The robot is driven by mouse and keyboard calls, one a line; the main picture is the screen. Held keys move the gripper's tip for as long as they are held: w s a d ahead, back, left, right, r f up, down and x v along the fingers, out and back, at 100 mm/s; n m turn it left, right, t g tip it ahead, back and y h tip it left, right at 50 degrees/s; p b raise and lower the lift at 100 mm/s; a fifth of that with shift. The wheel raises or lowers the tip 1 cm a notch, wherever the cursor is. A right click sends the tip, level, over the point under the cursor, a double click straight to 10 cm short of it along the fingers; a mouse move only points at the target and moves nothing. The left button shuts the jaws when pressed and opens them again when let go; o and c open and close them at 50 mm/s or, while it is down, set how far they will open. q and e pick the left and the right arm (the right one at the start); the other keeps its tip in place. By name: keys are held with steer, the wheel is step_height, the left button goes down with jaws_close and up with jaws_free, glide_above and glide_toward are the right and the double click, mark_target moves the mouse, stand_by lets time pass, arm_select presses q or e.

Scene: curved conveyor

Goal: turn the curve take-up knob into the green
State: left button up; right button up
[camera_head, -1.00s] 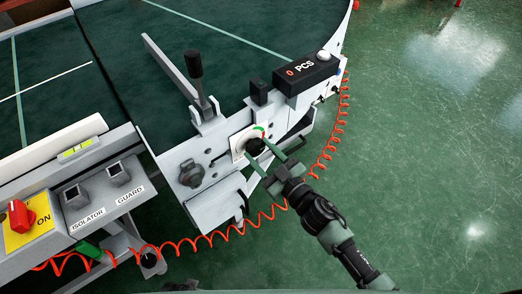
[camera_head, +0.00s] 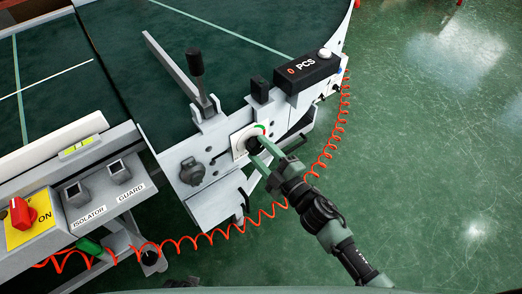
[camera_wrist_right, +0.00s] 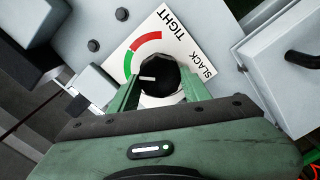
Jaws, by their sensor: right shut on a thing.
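The black take-up knob (camera_wrist_right: 163,76) sits on a white dial plate (camera_wrist_right: 196,50) in the right wrist view, with the words TIGHT and SLACK. A red and green arc (camera_wrist_right: 129,62) curves along the plate; its green part is at the left. The knob's white pointer mark (camera_wrist_right: 147,78) points left, close to the lower end of the green. My right gripper (camera_wrist_right: 160,90) is shut on the knob, one green finger on each side. In the head view the knob (camera_head: 252,145) is partly covered by the right gripper (camera_head: 261,152). My left gripper is not in view.
A counter box marked 0 PCS (camera_head: 307,71) and an upright black-handled lever (camera_head: 196,75) stand near the knob on the conveyor edge. A coiled red cable (camera_head: 331,140) hangs below. A red switch (camera_head: 22,213) is at the left. Open green floor lies to the right.

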steer(key=shift+f, duration=0.1)
stand_by(0.5)
steer(key=o, duration=1.4)
steer(key=shift+c, duration=0.2)
steer(key=shift+s+d, duration=0.1)
steer(key=v, duration=0.7)
steer(key=shift+s+d, duration=0.2)
steer(key=shift+s, duration=0.05)
